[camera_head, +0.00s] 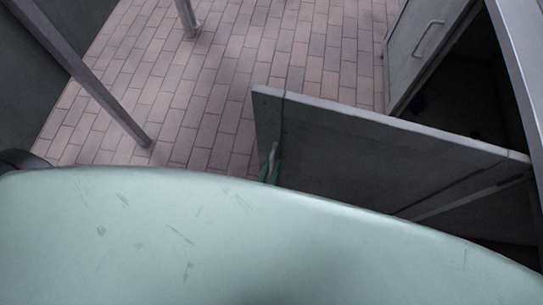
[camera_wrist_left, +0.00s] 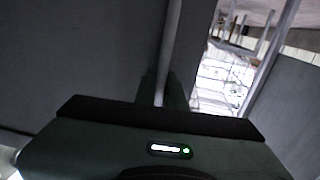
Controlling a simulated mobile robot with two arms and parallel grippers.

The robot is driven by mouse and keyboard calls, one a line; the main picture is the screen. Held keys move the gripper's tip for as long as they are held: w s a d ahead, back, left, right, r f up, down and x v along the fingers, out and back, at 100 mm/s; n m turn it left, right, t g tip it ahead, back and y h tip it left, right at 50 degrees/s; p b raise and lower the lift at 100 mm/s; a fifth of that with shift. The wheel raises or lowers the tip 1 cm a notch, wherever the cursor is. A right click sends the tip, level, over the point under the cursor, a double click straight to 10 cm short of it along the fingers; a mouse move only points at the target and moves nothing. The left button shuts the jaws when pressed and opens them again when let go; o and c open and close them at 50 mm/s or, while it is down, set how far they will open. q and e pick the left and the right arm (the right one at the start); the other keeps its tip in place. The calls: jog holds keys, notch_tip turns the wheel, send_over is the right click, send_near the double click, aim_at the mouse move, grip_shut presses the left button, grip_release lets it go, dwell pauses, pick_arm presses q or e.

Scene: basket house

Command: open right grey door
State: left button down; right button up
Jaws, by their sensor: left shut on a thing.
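A grey door (camera_head: 345,150) stands swung out from the cabinet at the right in the head view, with a dark opening (camera_head: 470,90) behind it. Its thin handle (camera_head: 273,155) is near the door's free edge. My left gripper (camera_head: 270,170) shows only as a small green part at this handle; the pale green surface in front hides the rest. In the left wrist view the handle bar (camera_wrist_left: 170,45) runs up from between the fingers of my left gripper (camera_wrist_left: 165,92), shut on it, beside the grey door face. My right gripper is out of view.
Another grey door (camera_head: 412,50) with a handle (camera_head: 430,38) stands beyond the opening. Grey metal legs (camera_head: 95,85) stand at the left. The brick-patterned floor (camera_head: 215,80) between is clear. The left wrist view shows a bright rack-like structure (camera_wrist_left: 225,75) beyond.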

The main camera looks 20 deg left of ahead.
pick_arm(q)
jog(key=shift+s, duration=0.1)
jog(key=c, duration=1.5)
grip_release()
jog(key=s, duration=0.7)
jog(key=shift+s+a, duration=0.3)
jog(key=shift+s, duration=0.1)
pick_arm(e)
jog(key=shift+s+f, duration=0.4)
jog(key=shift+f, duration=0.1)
